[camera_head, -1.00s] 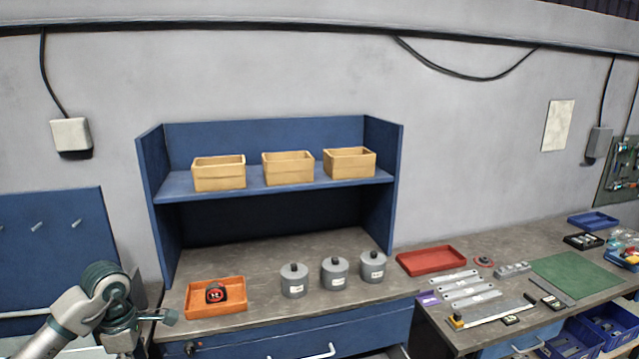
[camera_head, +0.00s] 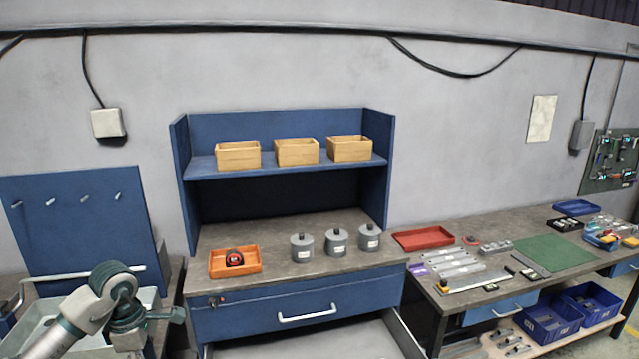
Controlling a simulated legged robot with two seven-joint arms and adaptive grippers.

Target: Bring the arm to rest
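My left arm (camera_head: 88,311) comes in at the lower left and is bent at a rounded joint. A short grey part juts out to the right from it. No gripper fingers can be made out on it. My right arm and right gripper are out of view. The arm is in front of a pale bin at the left, apart from the workbench (camera_head: 285,272) as far as I can see.
An orange tray (camera_head: 220,271) with a tape measure (camera_head: 234,258) and three grey lidded canisters (camera_head: 337,244) stand on the bench. Three tan bins (camera_head: 297,153) sit on the shelf. Below the blue drawer (camera_head: 300,313), a lower drawer (camera_head: 404,335) appears pulled out.

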